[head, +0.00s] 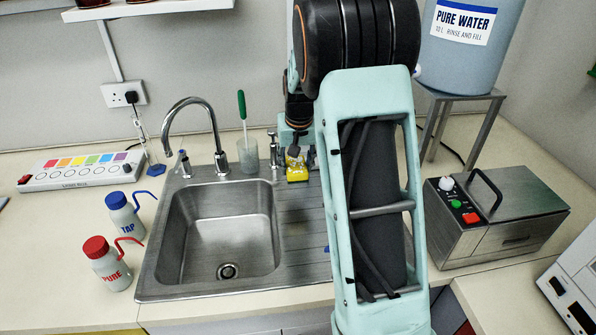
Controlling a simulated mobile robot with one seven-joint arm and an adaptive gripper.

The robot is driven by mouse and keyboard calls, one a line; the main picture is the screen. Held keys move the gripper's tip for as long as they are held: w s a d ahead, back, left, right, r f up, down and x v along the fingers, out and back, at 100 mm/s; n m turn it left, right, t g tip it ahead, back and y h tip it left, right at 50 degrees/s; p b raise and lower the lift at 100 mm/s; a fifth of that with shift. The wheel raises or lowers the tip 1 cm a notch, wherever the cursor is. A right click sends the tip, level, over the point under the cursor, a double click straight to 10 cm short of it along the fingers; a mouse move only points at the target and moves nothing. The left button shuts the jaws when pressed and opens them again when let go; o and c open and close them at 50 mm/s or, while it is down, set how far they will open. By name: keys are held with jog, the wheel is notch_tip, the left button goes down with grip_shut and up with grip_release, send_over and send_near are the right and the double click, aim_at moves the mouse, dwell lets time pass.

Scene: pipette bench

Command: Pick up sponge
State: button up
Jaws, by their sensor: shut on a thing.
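The sponge (297,174) is yellow and sits at the back of the ridged draining area, to the right of the sink basin and close to the tap fittings. My gripper (295,154) points down over it and is shut on it. My own arm covers part of the gripper, and the fingertips are small and partly hidden. I cannot tell whether the sponge touches the draining board or is slightly above it.
The sink (222,235) has a curved tap (212,130). A beaker with a green-handled brush (242,108) stands close left of my gripper. Two wash bottles (107,262) stand left. A metal box (497,215) and a water tank (465,55) are right.

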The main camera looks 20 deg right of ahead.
jog(key=s+a+r+b, duration=0.1)
jog(key=s+a+r, duration=0.3)
jog(key=s, duration=0.4)
jog(key=shift+a+b, duration=0.3)
jog(key=shift+a, duration=0.05)
jog(key=shift+r, duration=0.1)
dwell(0.3)
